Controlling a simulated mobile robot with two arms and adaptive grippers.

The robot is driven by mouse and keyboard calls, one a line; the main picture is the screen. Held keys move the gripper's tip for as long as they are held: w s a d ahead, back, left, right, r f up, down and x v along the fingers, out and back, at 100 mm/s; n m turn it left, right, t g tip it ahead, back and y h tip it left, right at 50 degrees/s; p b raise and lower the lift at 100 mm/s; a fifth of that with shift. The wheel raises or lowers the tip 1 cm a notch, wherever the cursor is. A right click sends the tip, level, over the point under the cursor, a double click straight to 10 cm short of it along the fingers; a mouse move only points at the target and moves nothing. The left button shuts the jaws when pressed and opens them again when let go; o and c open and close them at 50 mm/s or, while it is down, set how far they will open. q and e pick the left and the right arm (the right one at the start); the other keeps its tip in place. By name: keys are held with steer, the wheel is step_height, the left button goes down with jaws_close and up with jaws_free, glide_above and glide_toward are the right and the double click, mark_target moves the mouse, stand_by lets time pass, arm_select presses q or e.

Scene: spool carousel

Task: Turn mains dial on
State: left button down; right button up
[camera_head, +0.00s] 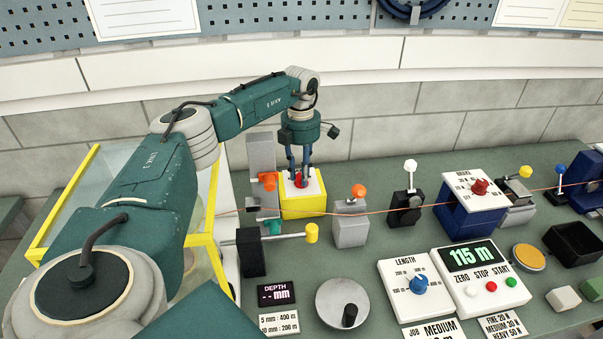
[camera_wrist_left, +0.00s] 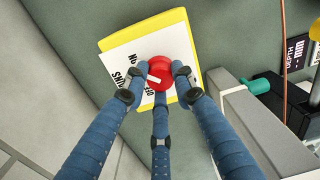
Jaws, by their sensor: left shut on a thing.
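The mains dial (camera_head: 299,183) is a red round knob on the white top of a yellow box (camera_head: 304,209), at the back of the bench left of centre. In the left wrist view the red dial (camera_wrist_left: 168,66) carries a white pointer mark, and the white plate (camera_wrist_left: 127,62) around it has black lettering, partly hidden by the fingers. My left gripper (camera_head: 300,172) points down from above. Its three blue fingers (camera_wrist_left: 157,88) are closed around the dial's rim. My right gripper is in neither view.
A grey stand with an orange knob (camera_head: 267,181) is close left of the box, and a grey block with an orange-topped lever (camera_head: 351,230) is close right. A thin orange line (camera_head: 430,205) runs across the bench. A yellow-edged clear guard (camera_head: 208,230) stands at left.

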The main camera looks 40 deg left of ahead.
mark_target(300, 174)
arm_select(q)
steer(key=shift+r+m, duration=0.1)
steer(key=shift+m, duration=0.3)
steer(key=c, duration=1.4)
jaws_free()
step_height(300, 174, up, 12)
steer(key=shift+a, duration=0.15)
